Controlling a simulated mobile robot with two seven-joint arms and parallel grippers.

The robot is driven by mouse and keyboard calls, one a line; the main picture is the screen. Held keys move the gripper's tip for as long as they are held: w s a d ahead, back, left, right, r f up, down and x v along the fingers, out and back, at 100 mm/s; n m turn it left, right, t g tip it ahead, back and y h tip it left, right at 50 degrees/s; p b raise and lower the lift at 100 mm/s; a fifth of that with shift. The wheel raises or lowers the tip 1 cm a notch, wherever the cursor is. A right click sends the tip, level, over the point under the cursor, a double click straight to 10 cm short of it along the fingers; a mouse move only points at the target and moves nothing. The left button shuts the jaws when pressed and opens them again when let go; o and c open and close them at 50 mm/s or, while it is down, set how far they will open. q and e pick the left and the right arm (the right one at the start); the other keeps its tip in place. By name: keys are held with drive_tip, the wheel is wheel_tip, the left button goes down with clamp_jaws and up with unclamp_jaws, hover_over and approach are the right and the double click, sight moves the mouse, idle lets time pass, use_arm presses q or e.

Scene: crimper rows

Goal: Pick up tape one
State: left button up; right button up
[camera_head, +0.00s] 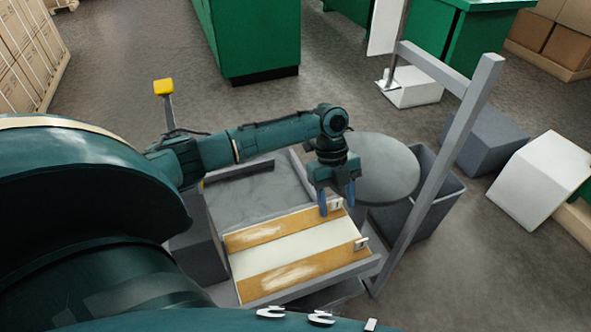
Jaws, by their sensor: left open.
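My left gripper (337,197) points down with its blue fingers apart, over the right end of the far orange-brown strip (262,234). A small white piece (337,204) shows at that strip's end, between or just behind the fingers; I cannot tell if they touch it. I cannot tell for sure which of these is tape one. My right gripper does not show.
A round grey table top (385,168) stands just right of the gripper. Green cabinets (255,38), white boxes (538,178) and cartons stand farther off.

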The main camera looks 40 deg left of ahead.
use_arm(q)
drive_tip(key=shift+c, duration=0.5)
drive_tip(key=c, duration=0.9)
drive_tip(key=shift+r, duration=0.1)
drive_tip(key=shift+c, duration=0.2)
